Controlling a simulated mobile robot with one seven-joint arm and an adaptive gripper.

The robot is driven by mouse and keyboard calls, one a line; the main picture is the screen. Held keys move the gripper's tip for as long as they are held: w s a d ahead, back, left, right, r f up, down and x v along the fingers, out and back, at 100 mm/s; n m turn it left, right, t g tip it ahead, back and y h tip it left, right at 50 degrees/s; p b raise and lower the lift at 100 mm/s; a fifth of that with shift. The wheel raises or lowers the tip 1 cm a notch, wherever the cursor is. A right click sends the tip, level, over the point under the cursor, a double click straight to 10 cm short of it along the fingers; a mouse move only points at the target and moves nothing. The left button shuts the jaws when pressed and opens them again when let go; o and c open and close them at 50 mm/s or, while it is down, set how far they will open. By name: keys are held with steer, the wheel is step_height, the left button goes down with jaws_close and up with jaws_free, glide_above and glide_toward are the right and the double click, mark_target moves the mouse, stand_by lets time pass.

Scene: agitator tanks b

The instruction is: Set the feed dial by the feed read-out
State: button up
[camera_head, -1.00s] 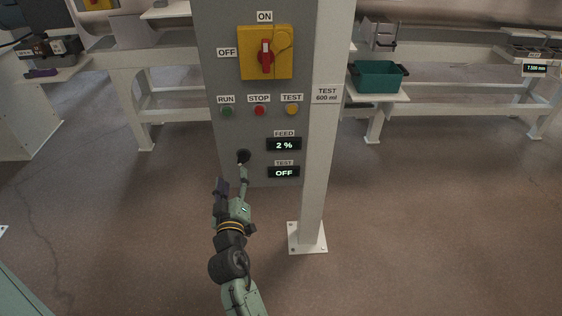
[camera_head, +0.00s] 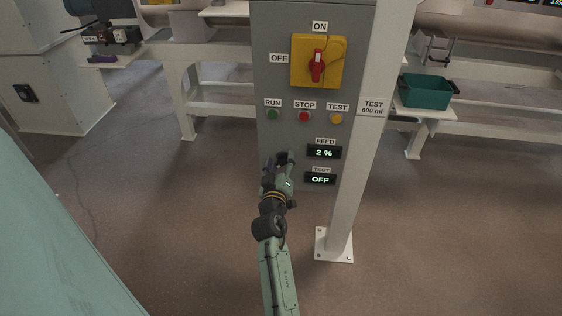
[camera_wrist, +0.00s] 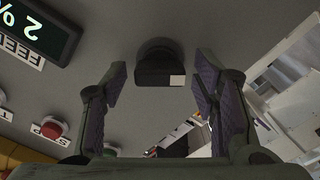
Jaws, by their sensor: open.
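The feed dial is a black round knob (camera_wrist: 155,63) with a white mark on its edge, on the grey panel face. In the head view the dial (camera_head: 286,156) is partly hidden by my arm. My gripper (camera_wrist: 160,72) is open, with one finger on each side of the dial in the wrist view and a gap beside each. I cannot tell how deep the fingers reach around it. My gripper also shows in the head view (camera_head: 279,167). The feed read-out (camera_head: 324,152) shows 2 %; it appears upside down in the wrist view (camera_wrist: 32,28).
The TEST read-out (camera_head: 320,179) shows OFF. Above are the green RUN (camera_head: 273,115), red STOP (camera_head: 304,116) and yellow TEST (camera_head: 336,118) buttons, and a red switch (camera_head: 317,66) on a yellow plate. A white post (camera_head: 352,190) stands just right of the panel.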

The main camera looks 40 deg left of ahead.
steer(key=c, duration=1.2)
steer(key=shift+o, duration=0.2)
steer(key=shift+f, duration=0.1)
steer(key=shift+m+b, duration=0.3)
steer(key=shift+b, duration=0.4)
steer(key=o, duration=1.2)
steer(key=shift+c, duration=0.2)
